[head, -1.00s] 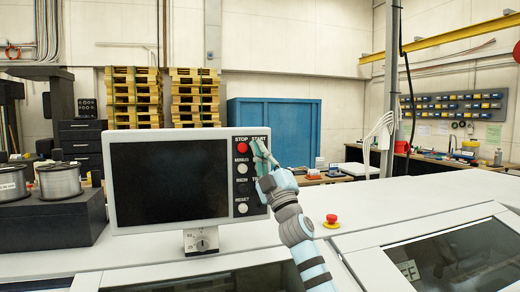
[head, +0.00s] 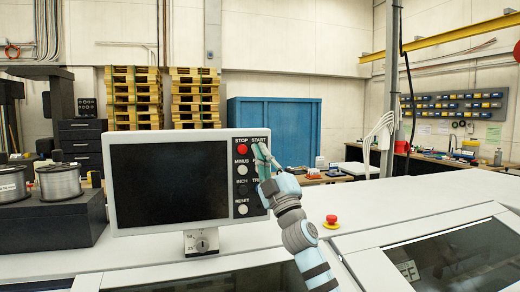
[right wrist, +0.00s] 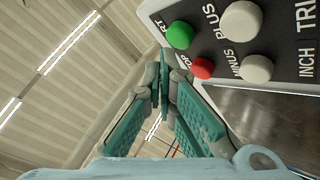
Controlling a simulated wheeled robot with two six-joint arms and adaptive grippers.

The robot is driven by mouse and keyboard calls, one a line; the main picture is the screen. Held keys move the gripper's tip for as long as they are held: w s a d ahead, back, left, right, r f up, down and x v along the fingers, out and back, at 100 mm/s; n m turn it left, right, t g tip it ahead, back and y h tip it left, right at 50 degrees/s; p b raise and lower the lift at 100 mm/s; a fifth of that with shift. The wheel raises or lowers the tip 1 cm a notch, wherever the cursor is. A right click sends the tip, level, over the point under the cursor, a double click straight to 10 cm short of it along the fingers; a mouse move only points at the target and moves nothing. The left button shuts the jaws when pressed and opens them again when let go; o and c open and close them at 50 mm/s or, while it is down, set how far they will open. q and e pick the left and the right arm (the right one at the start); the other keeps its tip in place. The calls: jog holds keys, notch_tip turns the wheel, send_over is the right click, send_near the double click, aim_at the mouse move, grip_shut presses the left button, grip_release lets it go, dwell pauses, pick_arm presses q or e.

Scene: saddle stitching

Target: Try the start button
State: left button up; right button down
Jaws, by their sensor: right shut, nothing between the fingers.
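The green start button (right wrist: 180,35) shows at the panel's edge in the right wrist view. In the head view my right gripper (head: 258,149) covers the place under the word START. My right gripper is shut and empty. In the right wrist view its teal fingertips (right wrist: 163,62) are close to the green button, to its lower left in the picture. I cannot tell whether they touch the panel. The control panel (head: 233,213) is upright beside a dark screen (head: 168,180). My left gripper is not in view.
The red stop button (head: 242,149) is right beside the fingers, also seen in the right wrist view (right wrist: 202,68). The white minus button (head: 242,169) and white plus button (right wrist: 241,20) are close by. A red emergency knob (head: 332,219) stands on the machine top.

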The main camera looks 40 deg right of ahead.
jog(key=shift+s+a+y, duration=0.1)
jog(key=shift+y, duration=0.2)
jog(key=s, duration=0.1)
jog(key=s+a, duration=0.1)
jog(key=s, duration=0.2)
jog(key=shift+s+a, duration=0.25)
jog(key=shift+w, duration=0.1)
dwell(0.5)
